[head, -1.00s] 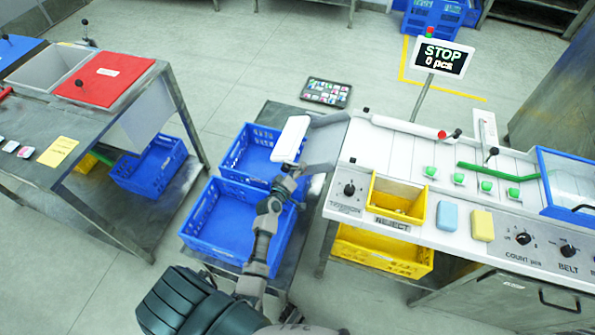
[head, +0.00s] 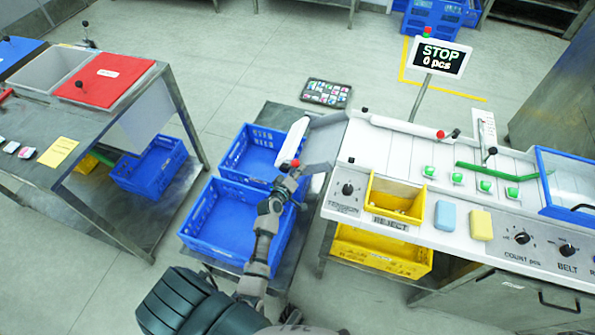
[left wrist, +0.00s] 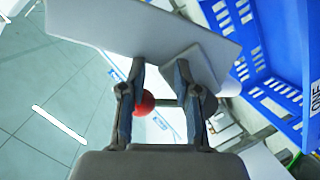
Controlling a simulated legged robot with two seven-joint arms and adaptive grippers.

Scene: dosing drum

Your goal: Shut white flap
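The white flap (head: 291,142) stands tilted at the left end of the white machine, above the blue crates, and shows as a narrow panel. A red knob (head: 296,163) shows at its lower end. My left gripper (head: 291,172) is at that knob. In the left wrist view the flap (left wrist: 140,28) spans the top, beyond the fingers. The red knob (left wrist: 144,103) and its thin stem lie between the two parted fingers (left wrist: 160,95), with the knob partly behind the left finger. I cannot tell whether they touch. My right gripper is not in view.
Two blue crates (head: 188,222) stand below the flap on a low shelf. The white machine (head: 385,150) with a yellow reject bin (head: 372,200) is to the right. A steel table (head: 100,140) is at left. Floor between table and crates is clear.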

